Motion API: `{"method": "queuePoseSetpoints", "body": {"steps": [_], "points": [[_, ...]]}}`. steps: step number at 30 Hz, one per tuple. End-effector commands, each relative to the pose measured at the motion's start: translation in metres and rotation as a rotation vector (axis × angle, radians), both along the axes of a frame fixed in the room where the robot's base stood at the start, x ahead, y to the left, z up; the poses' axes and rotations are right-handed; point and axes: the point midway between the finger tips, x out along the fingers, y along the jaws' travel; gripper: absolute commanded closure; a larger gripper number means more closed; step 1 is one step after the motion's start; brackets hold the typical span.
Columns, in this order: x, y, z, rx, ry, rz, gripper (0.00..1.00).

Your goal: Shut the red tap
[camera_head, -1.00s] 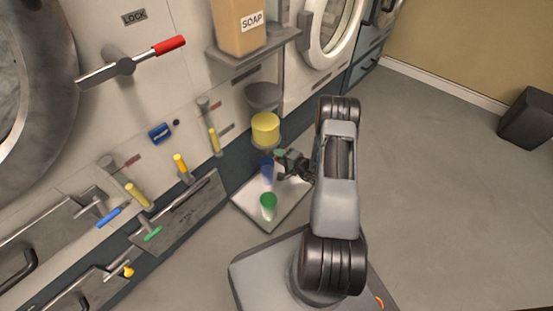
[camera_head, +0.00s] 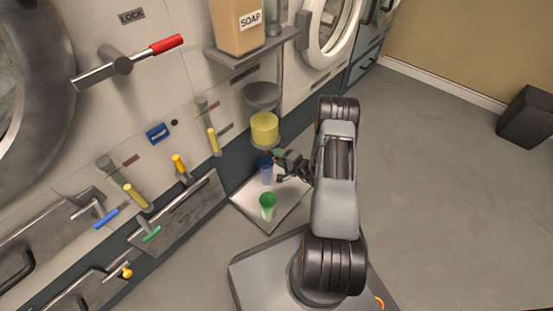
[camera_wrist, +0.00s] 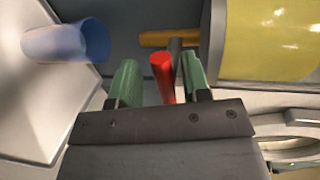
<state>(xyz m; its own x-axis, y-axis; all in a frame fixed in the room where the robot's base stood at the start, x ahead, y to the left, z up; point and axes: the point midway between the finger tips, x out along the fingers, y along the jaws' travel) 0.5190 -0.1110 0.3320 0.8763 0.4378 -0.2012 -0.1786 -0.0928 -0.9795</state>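The red tap's handle (camera_wrist: 162,76) shows in the wrist view as a red rod between my green fingertips, beside a grey stem (camera_wrist: 175,60). An orange-yellow bar (camera_wrist: 158,38) lies just beyond it. My gripper (camera_wrist: 159,84) is open, with a clear gap between the left finger and the red rod. The right finger is close to the stem; I cannot tell whether it touches. In the head view my gripper (camera_head: 284,158) is low by the machine front, left of my arm, and the red tap is too small or hidden to make out there.
A yellow container (camera_head: 264,130) stands close by, also large at right in the wrist view (camera_wrist: 275,35). A blue cup (camera_head: 266,172) and a green cup (camera_head: 267,206) stand on a pale tray (camera_head: 290,205). A red-gripped lever (camera_head: 165,44) and several other handles are on the wall.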

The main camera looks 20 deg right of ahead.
Motion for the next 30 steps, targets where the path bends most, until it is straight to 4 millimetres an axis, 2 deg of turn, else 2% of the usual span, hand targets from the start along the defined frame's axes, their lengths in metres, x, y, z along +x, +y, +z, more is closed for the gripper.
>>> {"method": "queuePoseSetpoints", "body": {"steps": [5,8,21,30], "points": [[-0.001,-0.001,0.003,-0.001,-0.004,0.001,0.57],[-0.009,-0.005,0.005,0.0,-0.002,-0.001,0.57],[-0.085,-0.043,0.023,0.002,-0.001,-0.005,0.57],[-0.118,-0.058,0.028,0.0,-0.001,-0.003,0.57]]}}
